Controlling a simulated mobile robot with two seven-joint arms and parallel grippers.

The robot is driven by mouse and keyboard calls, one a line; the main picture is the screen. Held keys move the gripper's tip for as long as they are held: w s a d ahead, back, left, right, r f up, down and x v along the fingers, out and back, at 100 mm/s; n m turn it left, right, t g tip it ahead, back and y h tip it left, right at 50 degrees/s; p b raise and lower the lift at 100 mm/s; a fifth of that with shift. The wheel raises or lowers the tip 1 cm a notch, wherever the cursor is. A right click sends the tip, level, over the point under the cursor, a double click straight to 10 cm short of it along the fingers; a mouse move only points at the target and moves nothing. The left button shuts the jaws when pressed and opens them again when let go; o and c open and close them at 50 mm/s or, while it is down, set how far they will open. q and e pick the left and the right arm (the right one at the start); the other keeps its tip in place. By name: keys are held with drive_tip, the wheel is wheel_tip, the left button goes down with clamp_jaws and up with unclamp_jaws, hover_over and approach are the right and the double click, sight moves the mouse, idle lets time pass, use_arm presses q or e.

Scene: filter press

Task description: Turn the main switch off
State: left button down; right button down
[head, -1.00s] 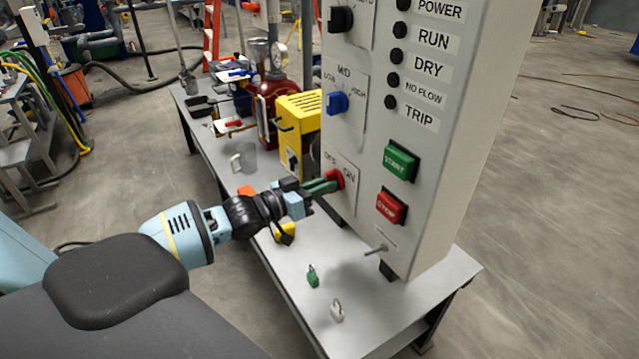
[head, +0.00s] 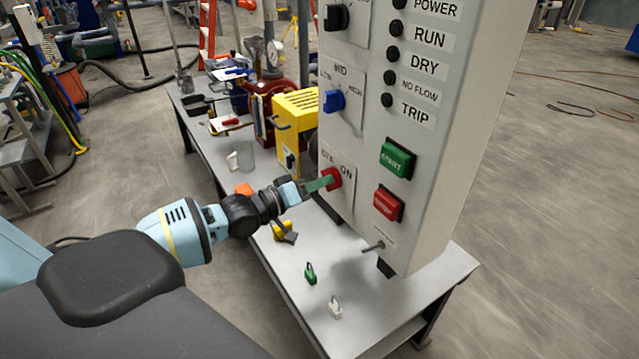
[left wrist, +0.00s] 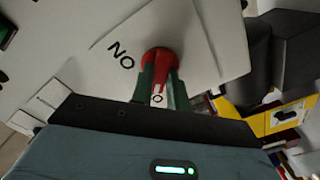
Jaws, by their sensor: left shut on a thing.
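The main switch is a red rotary knob (head: 333,179) on a plate marked OFF and ON, low on the left of the grey control panel's front. My left gripper (head: 322,183) has its green fingers shut on this knob. In the left wrist view the red knob (left wrist: 161,62) sits between the two green fingers (left wrist: 160,88), with the word ON beside it, upside down. The OFF mark is not readable in the wrist view. My right gripper is not in view.
On the panel are a blue selector (head: 334,101), a green start button (head: 397,159) and a red stop button (head: 388,204). A green padlock (head: 310,274) and a white padlock (head: 335,307) lie on the table (head: 370,325). A yellow box (head: 296,125) stands behind my gripper.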

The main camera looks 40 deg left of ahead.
use_arm(q)
drive_tip(key=shift+f, duration=0.1)
drive_tip(key=c, duration=1.4)
unclamp_jaws()
drive_tip(key=shift+o, duration=0.2)
drive_tip(key=shift+s, duration=0.1)
drive_tip(key=v, duration=0.7)
drive_tip(key=shift+s+p, duration=0.35)
drive_tip(key=shift+p, duration=0.05)
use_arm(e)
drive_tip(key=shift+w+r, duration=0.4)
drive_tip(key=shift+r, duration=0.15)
use_arm(q)
drive_tip(key=shift+a, duration=0.1)
drive_tip(key=s+d+f+m+g+y, duration=0.1)
drive_tip(key=s+d+f+m+g, duration=0.1)
drive_tip(key=s+d+f, duration=0.4)
drive_tip(key=s+d+f+m+g+y, duration=0.2)
drive_tip(key=s+d+f, duration=0.4)
drive_tip(key=s+f, duration=0.6)
drive_tip(key=s+d+f+m+g+y, duration=0.2)
drive_tip(key=s+d+f, duration=0.3)
drive_tip(key=s+f, duration=0.5)
drive_tip(key=shift+s+d+m+g+p, duration=0.3)
drive_tip(key=shift+s+d+g+p, duration=0.1)
drive_tip(key=shift+s+g, duration=0.65)
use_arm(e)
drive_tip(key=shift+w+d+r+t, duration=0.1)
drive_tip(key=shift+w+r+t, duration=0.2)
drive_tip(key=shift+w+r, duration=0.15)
